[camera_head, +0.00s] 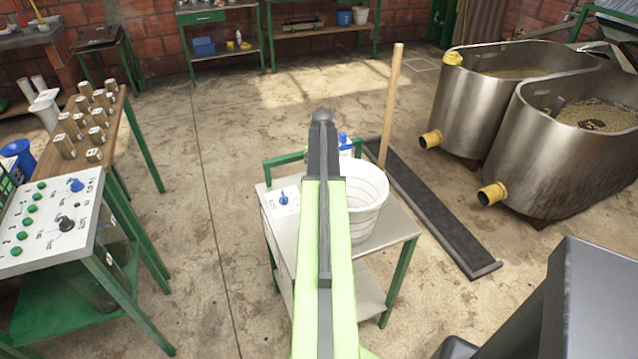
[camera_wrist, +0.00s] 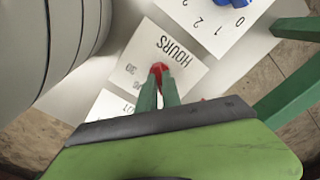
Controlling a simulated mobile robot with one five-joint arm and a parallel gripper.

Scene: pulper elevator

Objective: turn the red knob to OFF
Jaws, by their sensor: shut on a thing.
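The red knob (camera_wrist: 160,68) sits on a white label panel (camera_wrist: 181,42) marked HOURS in the wrist view. My gripper (camera_wrist: 159,85), with its two green fingers, is shut on the red knob, and the fingers cover much of it. I cannot read which mark the knob points to, and no OFF mark is legible. In the head view my arm covers the red knob and the gripper. A blue knob (camera_wrist: 240,3) on a numbered panel lies at the top right of the wrist view; a blue knob (camera_head: 284,197) also shows on the small metal cart (camera_head: 393,224) in the head view.
A white bucket (camera_head: 368,207) stands on the cart, close beside the panels. A wooden pole (camera_head: 391,100) stands behind it. At left is a control panel (camera_head: 45,218) with green buttons and knobs. Steel tanks (camera_head: 470,115) stand at right.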

